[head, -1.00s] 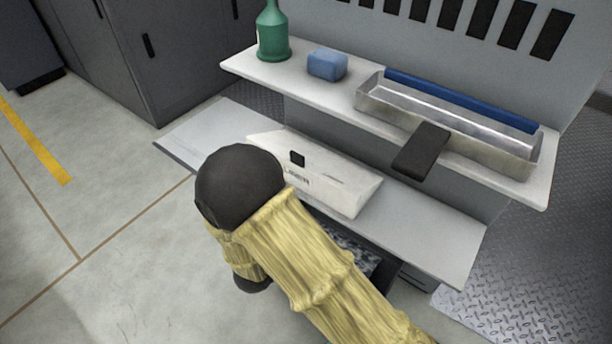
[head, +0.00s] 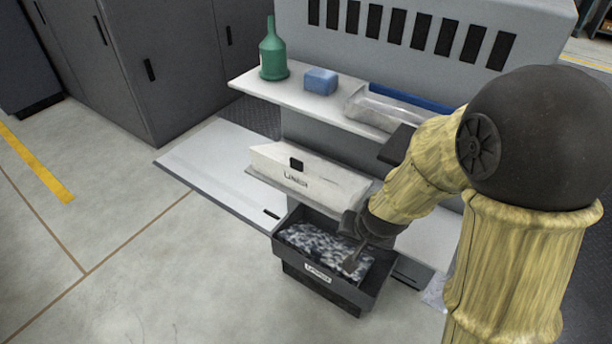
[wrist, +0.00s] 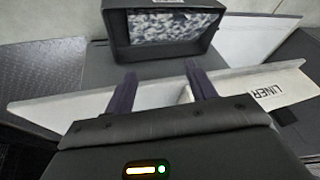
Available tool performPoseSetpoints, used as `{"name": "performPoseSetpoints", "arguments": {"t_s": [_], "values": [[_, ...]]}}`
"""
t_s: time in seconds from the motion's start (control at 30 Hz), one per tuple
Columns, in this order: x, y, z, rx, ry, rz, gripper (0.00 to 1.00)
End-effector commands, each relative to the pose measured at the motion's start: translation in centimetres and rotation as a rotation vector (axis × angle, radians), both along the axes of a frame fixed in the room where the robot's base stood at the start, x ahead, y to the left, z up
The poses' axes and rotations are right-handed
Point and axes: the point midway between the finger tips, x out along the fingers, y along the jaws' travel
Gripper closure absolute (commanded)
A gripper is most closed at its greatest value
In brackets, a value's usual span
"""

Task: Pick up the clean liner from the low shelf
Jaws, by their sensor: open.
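The clean liner (head: 335,184) is a long white box-like piece with a black square and lettering on its front, lying on the low shelf (head: 205,165). In the wrist view, the liner (wrist: 238,96) shows its "LINER" lettering upside down at the right. My gripper (head: 358,256) points down past the liner's right end, over the black bin. In the wrist view, my gripper (wrist: 163,85) has its two dark fingers apart with nothing held between them. The arm hides part of the low shelf on the right.
A black bin (head: 315,278) with speckled grey contents stands below the low shelf. Floor is clear at left.

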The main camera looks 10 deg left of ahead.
Motion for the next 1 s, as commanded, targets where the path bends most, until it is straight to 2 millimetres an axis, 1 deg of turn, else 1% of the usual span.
{"name": "performPoseSetpoints", "arguments": {"t_s": [0.03, 0.27, 0.37, 0.47, 0.6, 0.67, 0.73, 0.8, 1.0], "values": [[-0.2, -0.8, 1.2, -0.004, 0.004, 0.002, 0.44], [-1.3, -3.6, 4.6, -0.031, 0.031, 0.03, 0.44], [-2.0, -5.1, 6.5, -0.047, 0.043, 0.044, 0.44], [-3.1, -7.0, 8.8, -0.07, 0.063, 0.056, 0.44], [-5.3, -10.6, 12.9, -0.121, 0.102, 0.076, 0.44], [-6.3, -11.8, 14.1, -0.143, 0.118, 0.083, 0.44], [-7.0, -12.8, 14.8, -0.161, 0.134, 0.09, 0.44], [-7.4, -13.3, 15.0, -0.171, 0.142, 0.095, 0.44], [-7.5, -13.3, 14.7, -0.174, 0.146, 0.098, 0.44]]}}
